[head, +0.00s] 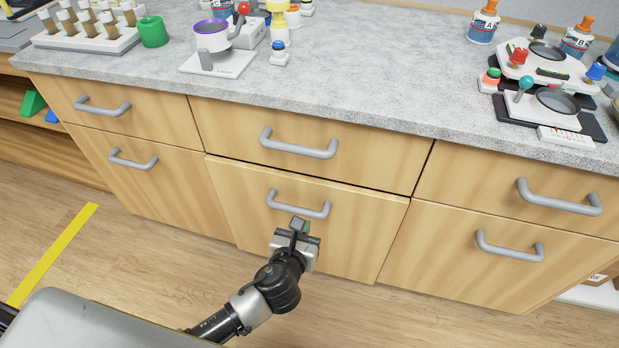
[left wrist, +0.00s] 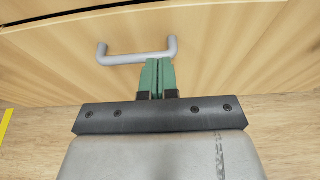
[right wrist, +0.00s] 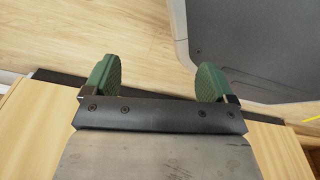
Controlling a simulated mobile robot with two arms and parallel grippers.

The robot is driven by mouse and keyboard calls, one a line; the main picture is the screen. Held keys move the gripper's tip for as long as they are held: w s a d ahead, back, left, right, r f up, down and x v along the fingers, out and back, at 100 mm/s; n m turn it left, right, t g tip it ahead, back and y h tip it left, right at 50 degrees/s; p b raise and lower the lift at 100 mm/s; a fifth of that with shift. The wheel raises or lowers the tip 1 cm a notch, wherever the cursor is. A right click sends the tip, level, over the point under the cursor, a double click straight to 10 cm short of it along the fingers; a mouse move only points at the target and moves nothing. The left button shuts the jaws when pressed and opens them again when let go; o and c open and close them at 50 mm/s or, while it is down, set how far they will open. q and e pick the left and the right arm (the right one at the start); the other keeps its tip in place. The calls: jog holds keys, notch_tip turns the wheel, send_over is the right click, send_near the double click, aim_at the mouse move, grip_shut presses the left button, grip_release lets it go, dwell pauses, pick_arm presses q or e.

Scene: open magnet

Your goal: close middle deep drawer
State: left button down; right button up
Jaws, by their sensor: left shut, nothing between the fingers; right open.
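The middle deep drawer (head: 235,205) is the lower wooden front in the centre column of the cabinet. Its front stands slightly out from the neighbouring fronts, with a thin dark gap at its top. Its grey bar handle (head: 284,208) also shows in the left wrist view (left wrist: 120,60). My left gripper (head: 300,225) is shut and empty, close to the drawer front at the handle. In the left wrist view its green fingertips (left wrist: 158,64) overlap the handle's lower edge; I cannot tell if they touch. My right gripper (right wrist: 158,68) is open and empty, outside the head view.
Above is a shallow drawer (head: 330,170) that looks flush. Other drawers flank it on both sides. The grey counter (head: 370,85) carries lab items, including a purple-rimmed cup (head: 212,38) and a tube rack (head: 85,35). The floor (head: 130,265) has a yellow strip (head: 55,255).

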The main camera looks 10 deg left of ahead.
aim_at(322, 186)
pick_arm(q)
jog(key=b+x, duration=0.1)
jog(key=x, duration=0.3)
jog(key=b+x, duration=0.1)
jog(key=x, duration=0.3)
jog(key=b+x, duration=0.1)
jog(key=x, duration=0.3)
jog(key=shift+w+d+r, duration=0.1)
jog(key=shift+w+r, duration=0.1)
jog(key=shift+w, duration=0.75)
pick_arm(e)
jog(key=w+a+r, duration=0.1)
jog(key=w+r, duration=0.5)
jog(key=w, duration=0.1)
jog(key=shift+t, duration=0.3)
jog(key=shift+w+a+r, duration=0.1)
